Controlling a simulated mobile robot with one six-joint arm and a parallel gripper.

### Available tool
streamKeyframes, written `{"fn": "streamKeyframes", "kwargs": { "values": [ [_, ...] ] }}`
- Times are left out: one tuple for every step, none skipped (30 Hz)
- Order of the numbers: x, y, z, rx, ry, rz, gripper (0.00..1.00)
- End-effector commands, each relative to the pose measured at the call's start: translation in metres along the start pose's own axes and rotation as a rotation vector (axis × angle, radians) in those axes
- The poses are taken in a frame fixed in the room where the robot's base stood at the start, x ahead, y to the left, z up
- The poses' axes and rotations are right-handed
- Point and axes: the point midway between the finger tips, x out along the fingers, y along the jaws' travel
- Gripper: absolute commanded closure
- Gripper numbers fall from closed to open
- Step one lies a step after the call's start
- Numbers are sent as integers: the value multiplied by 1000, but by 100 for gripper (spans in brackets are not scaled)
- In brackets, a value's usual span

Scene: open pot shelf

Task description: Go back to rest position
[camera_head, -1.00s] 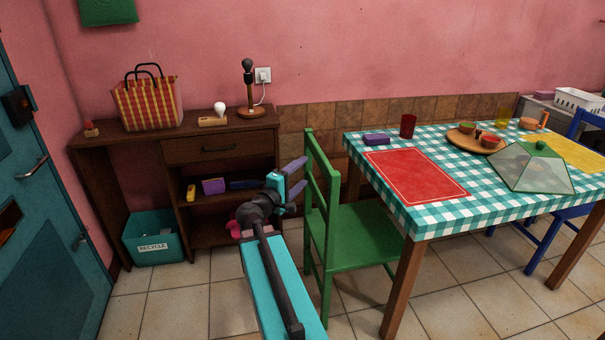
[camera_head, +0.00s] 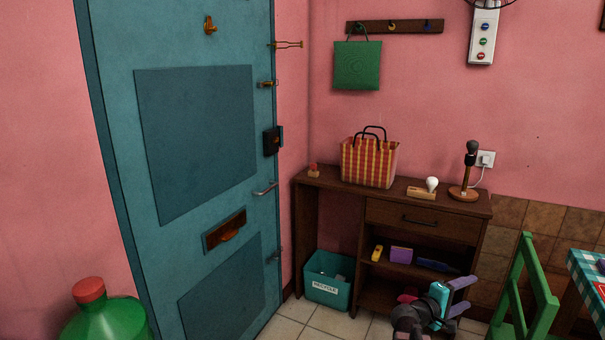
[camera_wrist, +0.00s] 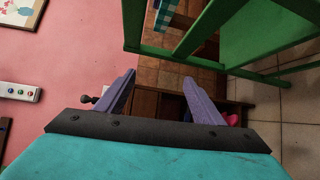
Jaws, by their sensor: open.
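My gripper (camera_head: 461,296) is at the bottom right of the head view, in front of the lower shelves of the dark wooden desk (camera_head: 337,182). Its two purple fingers are apart. In the wrist view my gripper (camera_wrist: 158,88) also shows open, with nothing between its fingers. The green chair (camera_wrist: 228,28) stands close by at the upper right of that view.
A blue door (camera_head: 195,130) is at the left, with a green bottle (camera_head: 105,322) at its foot. A recycle bin (camera_head: 328,280) stands under the desk. The green chair (camera_head: 540,285) and checkered table (camera_head: 588,275) are at the right edge.

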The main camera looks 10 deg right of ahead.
Motion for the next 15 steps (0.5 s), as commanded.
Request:
{"fn": "streamKeyframes", "kwargs": {
  "values": [
    [-10, -12, -8, -11, 17, -26, 38],
    [-14, -21, -12, -14, 23, -43, 38],
    [-21, -33, -16, -19, 32, -66, 38],
    [-26, -42, -19, -22, 37, -84, 38],
    [-31, -52, -22, -24, 42, -104, 38],
    [-38, -64, -25, -27, 48, -129, 38],
    [-44, -74, -27, -30, 52, -150, 38],
    [-50, -83, -29, -32, 55, -169, 38],
    [-57, -97, -30, -35, 58, -198, 38],
    [-63, -106, -31, -36, 60, -220, 38],
    [-69, -117, -32, -39, 61, -242, 38],
    [-77, -130, -32, -41, 61, -272, 38],
    [-84, -140, -32, -43, 61, -294, 38],
    [-90, -150, -31, -45, 59, -319, 38],
    [-99, -164, -30, -48, 57, -350, 38]
  ]
}}
